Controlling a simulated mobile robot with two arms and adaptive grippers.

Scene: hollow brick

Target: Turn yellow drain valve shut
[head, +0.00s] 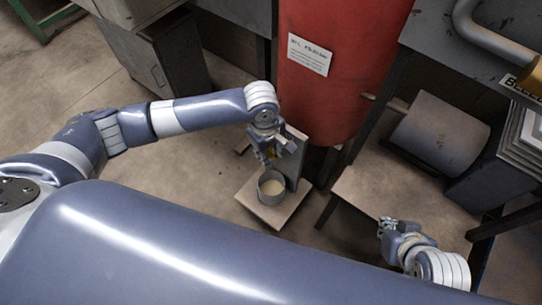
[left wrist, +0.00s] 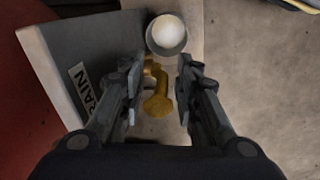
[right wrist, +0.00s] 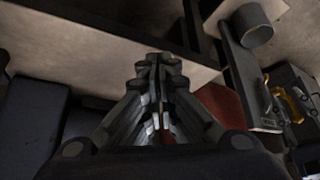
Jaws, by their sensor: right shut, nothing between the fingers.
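The yellow drain valve (left wrist: 157,100) shows in the left wrist view beside a grey panel (left wrist: 85,55) whose label reads "RAIN" where visible. My left gripper (left wrist: 158,88) is open, with a finger on each side of the valve; I cannot tell whether either touches it. In the head view my left gripper (head: 268,155) is at the panel and mostly hides the valve. The yellow valve also shows in the right wrist view (right wrist: 291,104) at the right edge. My right gripper (right wrist: 152,60) is shut and empty, away from the valve.
A grey cup (head: 271,186) with pale contents stands on a light board (head: 272,215) below the valve. A red tank (head: 335,70) rises behind the panel. A bench (head: 385,205) and a grey cylinder (head: 440,133) lie to the right. Open floor (head: 50,110) is at the left.

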